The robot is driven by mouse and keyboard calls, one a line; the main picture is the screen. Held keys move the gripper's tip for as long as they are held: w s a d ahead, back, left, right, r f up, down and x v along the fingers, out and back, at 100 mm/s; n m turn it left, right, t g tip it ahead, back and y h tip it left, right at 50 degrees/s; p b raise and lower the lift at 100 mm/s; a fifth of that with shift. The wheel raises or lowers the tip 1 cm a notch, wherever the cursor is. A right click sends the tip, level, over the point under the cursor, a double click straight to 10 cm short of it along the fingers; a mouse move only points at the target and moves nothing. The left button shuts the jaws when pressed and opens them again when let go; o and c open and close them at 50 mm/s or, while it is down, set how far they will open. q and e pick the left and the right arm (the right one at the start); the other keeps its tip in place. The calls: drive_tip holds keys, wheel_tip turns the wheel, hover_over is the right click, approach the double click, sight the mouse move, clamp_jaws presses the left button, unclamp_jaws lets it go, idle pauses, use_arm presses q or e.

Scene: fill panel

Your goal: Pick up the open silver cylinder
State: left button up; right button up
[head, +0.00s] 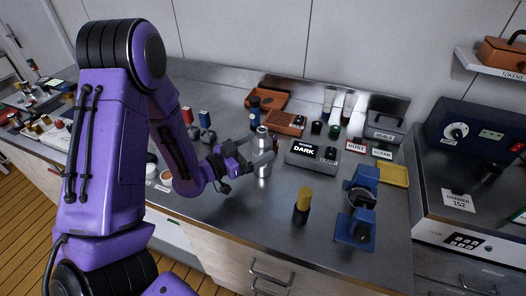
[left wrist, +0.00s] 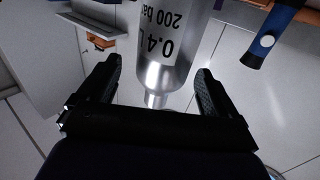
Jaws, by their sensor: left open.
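The silver cylinder (head: 262,160) stands upright on the metal counter, just in front of my left gripper (head: 262,150). In the left wrist view the cylinder (left wrist: 172,60) appears large, with black print reading "0.4 L" and "200 bar" and a narrow neck. My left gripper (left wrist: 160,90) is open, with one finger on each side of the cylinder's neck end; a gap shows beside each finger. My right gripper is not in view.
A black bottle with a yellow cap (head: 303,205) and a blue clamp-like device (head: 358,210) stand to the right. A "DARK" display box (head: 313,154) is behind right. A blue bottle (head: 254,112) and orange tray (head: 268,98) are behind. Bare counter (head: 235,215) lies in front.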

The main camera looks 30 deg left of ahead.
sight(267, 141)
use_arm(q)
drive_tip(key=x, duration=0.2)
drive_tip(key=p+x, duration=0.1)
drive_tip(key=x, duration=0.1)
drive_tip(key=shift+w+a+f+p, duration=0.1)
drive_tip(key=shift+w+a+p, duration=0.1)
drive_tip(key=shift+p, duration=0.1)
drive_tip(key=shift+d+f, duration=0.1)
drive_tip(key=c, duration=1.5)
